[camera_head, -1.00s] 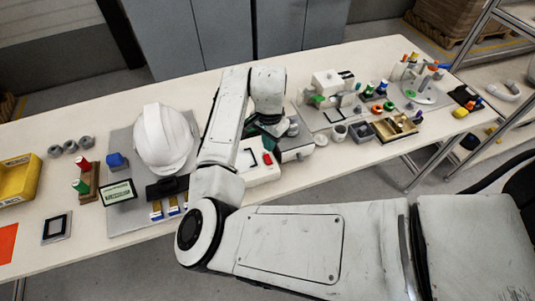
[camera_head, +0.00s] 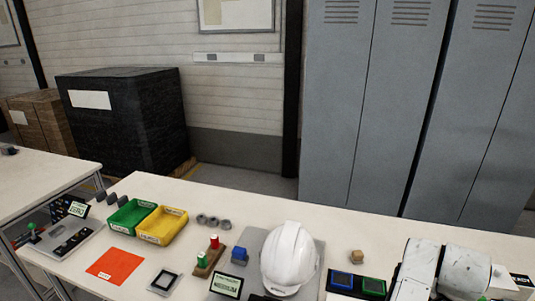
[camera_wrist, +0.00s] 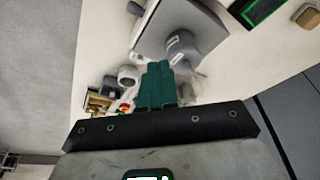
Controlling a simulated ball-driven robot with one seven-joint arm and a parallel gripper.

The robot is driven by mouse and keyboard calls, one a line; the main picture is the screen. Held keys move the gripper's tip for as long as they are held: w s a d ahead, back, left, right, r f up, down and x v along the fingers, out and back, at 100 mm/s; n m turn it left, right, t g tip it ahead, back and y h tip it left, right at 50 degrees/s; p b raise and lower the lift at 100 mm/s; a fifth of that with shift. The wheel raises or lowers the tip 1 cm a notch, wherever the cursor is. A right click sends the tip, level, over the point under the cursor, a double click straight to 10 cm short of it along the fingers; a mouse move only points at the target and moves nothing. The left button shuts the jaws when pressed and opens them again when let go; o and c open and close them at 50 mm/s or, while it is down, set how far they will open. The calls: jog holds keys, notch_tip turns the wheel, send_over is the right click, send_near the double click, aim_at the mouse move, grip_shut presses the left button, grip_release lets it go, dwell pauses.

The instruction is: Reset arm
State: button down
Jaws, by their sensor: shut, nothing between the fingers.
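My gripper (camera_wrist: 156,88) shows in the wrist view as two green fingers pressed together, shut with nothing between them. It points over the pale table (camera_wrist: 95,65), with a grey device (camera_wrist: 160,30) and a grey rounded part (camera_wrist: 182,48) just beyond the fingertips; I cannot tell whether they touch. In the head view my white arm enters at the lower right, and the gripper is out of the frame there. A white helmet shell (camera_head: 290,257) rests on a grey mat (camera_head: 250,245) left of my arm.
Green (camera_head: 132,215) and yellow (camera_head: 161,225) bins, an orange sheet (camera_head: 113,264) and a red-and-green stamp stand (camera_head: 210,256) lie left of the helmet. Blue and green pads (camera_head: 358,284) lie between helmet and arm. Grey lockers (camera_head: 400,100) stand behind the table.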

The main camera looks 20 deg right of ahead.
jog(key=s+a+f+n+y+b, duration=0.1)
jog(key=s+a+f+n, duration=0.4)
jog(key=a, duration=0.6)
jog(key=s+a+f+n+y, duration=0.2)
jog(key=s+a+f+n, duration=0.4)
jog(key=s+a+n, duration=0.4)
jog(key=shift+s+a+f+n+b, duration=0.2)
jog(key=shift+s+a+n+b, duration=0.15)
jog(key=shift+s+a, duration=0.35)
jog(key=shift+d, duration=0.15)
